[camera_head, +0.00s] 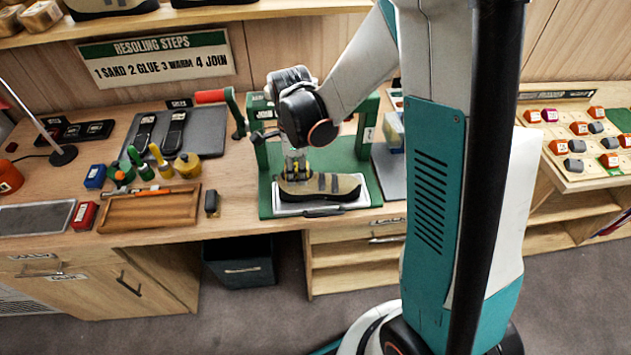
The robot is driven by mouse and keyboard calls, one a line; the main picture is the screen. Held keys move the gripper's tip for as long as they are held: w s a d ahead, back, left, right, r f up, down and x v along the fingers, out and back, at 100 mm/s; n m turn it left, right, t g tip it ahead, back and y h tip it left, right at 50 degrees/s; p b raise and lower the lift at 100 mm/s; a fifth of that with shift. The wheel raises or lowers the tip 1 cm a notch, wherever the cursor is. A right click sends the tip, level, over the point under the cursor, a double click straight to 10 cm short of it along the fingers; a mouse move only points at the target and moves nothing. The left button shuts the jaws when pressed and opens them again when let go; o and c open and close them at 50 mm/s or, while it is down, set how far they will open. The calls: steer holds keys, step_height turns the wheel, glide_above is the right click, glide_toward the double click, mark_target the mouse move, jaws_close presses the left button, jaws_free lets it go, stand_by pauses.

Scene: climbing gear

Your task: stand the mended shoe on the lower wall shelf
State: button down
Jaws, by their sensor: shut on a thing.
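The shoe (321,188), tan with grey straps and a dark sole, is at the green press (265,209) on the workbench. It sits on or just above a white tray (347,205); I cannot tell whether it touches. My gripper (297,174) points down and is shut on the shoe near its left end. The fingertips are partly hidden against the shoe. A wall shelf (190,17) runs along the top left, with shoes (105,6) and lasts (40,15) on it; its upper part is cut off by the frame.
The press frame (367,125) stands close around my arm, with a red-handled lever (212,96) at its left. Bottles (187,165), a wooden tray (150,210) and a grey sole tray (205,140) crowd the bench to the left. A board of small blocks (580,150) is at right.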

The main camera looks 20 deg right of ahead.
steer(key=shift+r+p, duration=1.85)
steer(key=shift+r, duration=1.15)
